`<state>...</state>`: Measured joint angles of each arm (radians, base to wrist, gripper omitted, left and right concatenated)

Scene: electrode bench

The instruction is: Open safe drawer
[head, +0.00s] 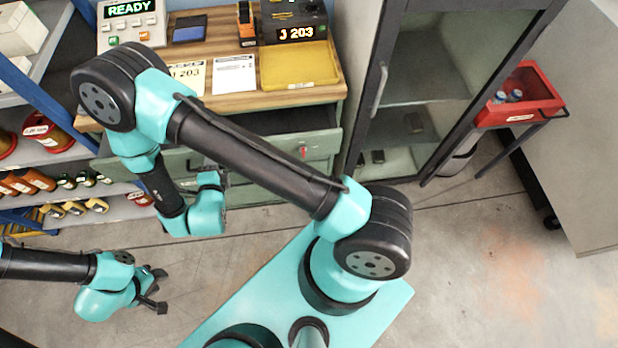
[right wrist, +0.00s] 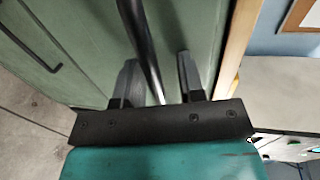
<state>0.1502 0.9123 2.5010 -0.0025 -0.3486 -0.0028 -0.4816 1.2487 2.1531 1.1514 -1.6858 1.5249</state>
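A green drawer cabinet (head: 262,172) stands under a wooden worktop. Its upper drawer front (head: 318,143) has a small red piece (head: 303,152) near its right end, and a dark gap shows between this front and the worktop. My right gripper (right wrist: 158,82) is at the cabinet front, its two fingers apart on either side of a dark bar handle (right wrist: 143,45). A space shows between the handle and the right-hand finger; contact with the other finger is unclear. In the head view my right arm hides its fingertips. My left gripper (head: 157,288) is open and empty above the floor.
A second handle (right wrist: 32,42) sits on the green front at the left of the wrist view. A yellow tray (head: 298,66) and papers lie on the worktop (head: 215,42). Shelves of bottles stand left, a glass-door cabinet (head: 425,65) right. Floor in front is clear.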

